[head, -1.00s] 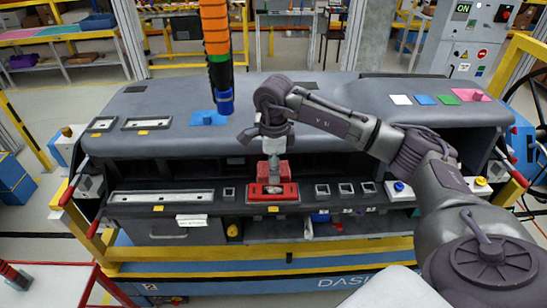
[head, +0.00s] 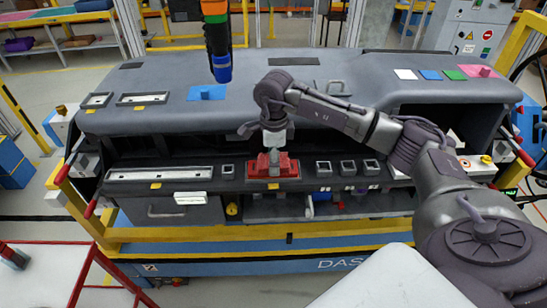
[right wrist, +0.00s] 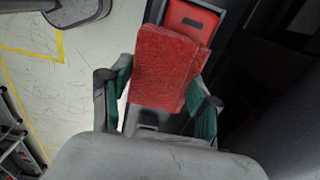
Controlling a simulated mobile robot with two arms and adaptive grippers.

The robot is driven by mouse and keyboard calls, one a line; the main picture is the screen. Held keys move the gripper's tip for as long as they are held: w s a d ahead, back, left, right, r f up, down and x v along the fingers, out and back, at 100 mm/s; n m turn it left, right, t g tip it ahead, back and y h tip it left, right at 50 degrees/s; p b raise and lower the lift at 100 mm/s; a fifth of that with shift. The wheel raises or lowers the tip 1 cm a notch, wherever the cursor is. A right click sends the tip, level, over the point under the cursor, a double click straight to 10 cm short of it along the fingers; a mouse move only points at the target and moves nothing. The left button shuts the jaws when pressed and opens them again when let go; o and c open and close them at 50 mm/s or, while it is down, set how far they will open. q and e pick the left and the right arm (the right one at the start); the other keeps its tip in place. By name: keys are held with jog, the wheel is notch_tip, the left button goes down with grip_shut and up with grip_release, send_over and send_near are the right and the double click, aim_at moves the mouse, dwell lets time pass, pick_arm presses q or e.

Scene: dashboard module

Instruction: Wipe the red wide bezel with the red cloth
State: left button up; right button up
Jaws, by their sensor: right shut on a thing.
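The red cloth (right wrist: 163,70) is held between the two fingers of my right gripper (right wrist: 160,108), which is shut on it. In the right wrist view the cloth overlaps part of the red wide bezel (right wrist: 190,22); the bezel's far end with a dark slot shows beyond it. In the head view my right gripper (head: 273,158) points down over the bezel on the front ledge of the dashboard. The cloth (head: 286,163) and the bezel merge in red there, so I cannot tell exact contact. My left gripper is not in view.
The grey dashboard (head: 240,115) fills the middle. A long pale bezel (head: 160,174) lies left of the red one, and several small square bezels (head: 348,166) lie right. A hanging tool with a blue end (head: 221,68) is above the dashboard. A red-framed table (head: 45,262) stands at lower left.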

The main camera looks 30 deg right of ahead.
jog(key=shift+f+b, duration=0.9)
jog(key=shift+f, duration=0.1)
dwell(0.4)
jog(key=shift+w, duration=0.1)
jog(key=shift+w+d+b, duration=0.35)
jog(key=shift+w+b, duration=0.05)
jog(key=shift+w, duration=0.1)
jog(key=shift+w+d+r+b, duration=0.1)
jog(key=shift+w+d+b, duration=0.45)
jog(key=shift+w, duration=0.55)
jog(key=shift+s+d+r, duration=0.1)
jog(key=shift+r, duration=0.05)
jog(key=shift+s+a+p, duration=0.35)
jog(key=shift+s+a, duration=0.05)
jog(key=shift+s, duration=0.2)
jog(key=shift+s+a, duration=0.65)
jog(key=shift+s, duration=0.35)
jog(key=shift+r+p, duration=1.7)
jog(key=shift+r, duration=1.25)
